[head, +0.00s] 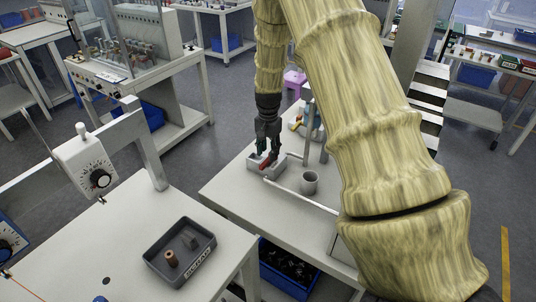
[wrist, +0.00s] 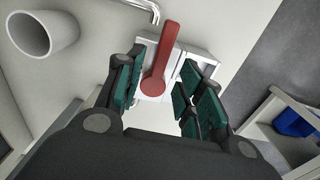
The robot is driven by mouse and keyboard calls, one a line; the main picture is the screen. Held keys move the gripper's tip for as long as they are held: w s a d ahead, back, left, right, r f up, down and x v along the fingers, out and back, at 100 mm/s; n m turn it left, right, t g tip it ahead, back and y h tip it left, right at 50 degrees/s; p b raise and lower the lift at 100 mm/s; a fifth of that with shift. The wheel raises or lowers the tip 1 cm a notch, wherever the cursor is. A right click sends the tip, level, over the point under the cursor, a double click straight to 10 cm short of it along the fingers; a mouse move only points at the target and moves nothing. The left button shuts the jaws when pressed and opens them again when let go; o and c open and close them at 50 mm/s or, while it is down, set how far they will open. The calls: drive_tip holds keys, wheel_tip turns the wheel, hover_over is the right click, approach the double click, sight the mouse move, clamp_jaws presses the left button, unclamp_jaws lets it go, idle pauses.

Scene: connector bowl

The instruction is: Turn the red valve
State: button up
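The red valve handle (wrist: 160,65) is a flat lever with a round hub, on a light grey block (wrist: 182,61) in the wrist view. In the head view the red valve (head: 265,166) shows small below my gripper (head: 267,155). My gripper, also in the wrist view (wrist: 163,88), has green-padded fingers apart, one on each side of the lever. The left finger is close to the lever; I cannot tell whether it touches. A gap shows between the lever and the right finger.
A grey cup (head: 309,182) stands right of the valve block, also in the wrist view (wrist: 42,34). A metal pipe (wrist: 146,10) runs beside the block. A grey tray (head: 152,262) with small parts sits on the nearer table. A blue bin (head: 283,272) is under the valve's table.

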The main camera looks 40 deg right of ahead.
sight(268, 158)
drive_tip(key=shift+f+p, duration=0.4)
drive_tip(key=shift+f, duration=1.3)
drive_tip(key=c, duration=0.8)
drive_tip(key=shift+a+r, duration=0.1)
drive_tip(key=shift+r, duration=0.05)
clamp_jaws()
